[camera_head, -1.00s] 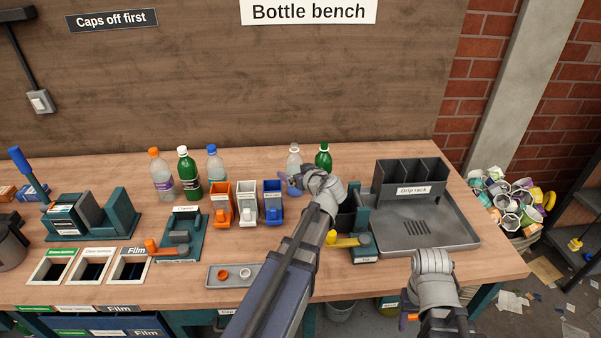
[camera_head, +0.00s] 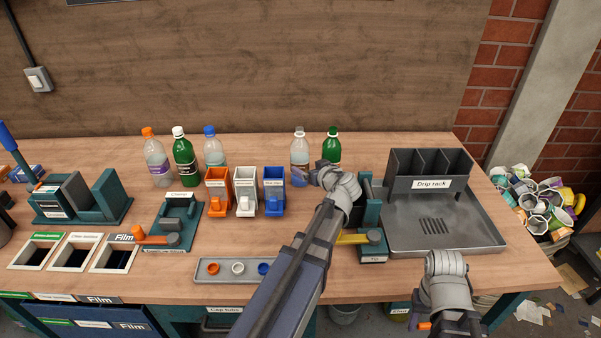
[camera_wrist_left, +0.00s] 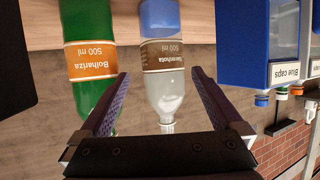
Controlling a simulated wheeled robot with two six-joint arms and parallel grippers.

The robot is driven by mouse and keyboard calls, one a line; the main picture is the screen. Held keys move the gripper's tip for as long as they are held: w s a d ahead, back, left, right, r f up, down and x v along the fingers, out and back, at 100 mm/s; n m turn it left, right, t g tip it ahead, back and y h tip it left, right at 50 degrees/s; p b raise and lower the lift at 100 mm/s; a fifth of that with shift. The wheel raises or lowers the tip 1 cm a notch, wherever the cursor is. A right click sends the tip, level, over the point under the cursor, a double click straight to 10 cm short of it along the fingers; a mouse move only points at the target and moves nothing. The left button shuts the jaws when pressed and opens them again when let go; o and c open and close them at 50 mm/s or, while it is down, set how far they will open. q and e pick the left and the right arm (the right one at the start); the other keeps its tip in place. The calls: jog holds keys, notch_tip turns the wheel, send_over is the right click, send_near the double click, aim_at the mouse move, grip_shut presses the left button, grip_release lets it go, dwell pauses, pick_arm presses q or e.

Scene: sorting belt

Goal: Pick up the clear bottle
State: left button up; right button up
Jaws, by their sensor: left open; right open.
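The clear bottle (camera_head: 299,152) stands upright at the back of the bench, left of a green bottle (camera_head: 332,147). In the left wrist view, which is upside down, the clear bottle (camera_wrist_left: 166,88) has a brown label, a bluish lower part and a bare neck. My left gripper (camera_head: 316,174) is open in front of it. In the wrist view the bottle shows between the two fingers (camera_wrist_left: 160,75), with no visible contact. The green bottle (camera_wrist_left: 88,60) is close beside the left finger there. My right gripper (camera_head: 424,325) is open at the bench's front edge, partly out of frame.
Orange (camera_head: 218,193), white (camera_head: 245,192) and blue (camera_head: 273,190) cap bins stand left of my left arm. More bottles, one green (camera_head: 185,160), stand at the back left. A drip rack (camera_head: 428,172) on a metal tray is right. A cap tray (camera_head: 250,281) lies in front.

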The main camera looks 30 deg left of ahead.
aim_at(305, 169)
pick_arm(q)
jog(key=shift+f+b, duration=0.6)
jog(key=shift+f, duration=0.3)
jog(key=shift+b+x, duration=0.45)
jog(key=shift+x, duration=0.8)
jog(key=shift+b+x, duration=0.9)
jog(key=shift+x, duration=1.8)
jog(key=shift+s+a+r, duration=0.15)
jog(key=shift+r, duration=0.05)
jog(key=c, duration=1.3)
jog(key=shift+o, duration=0.2)
jog(key=shift+r, duration=0.1)
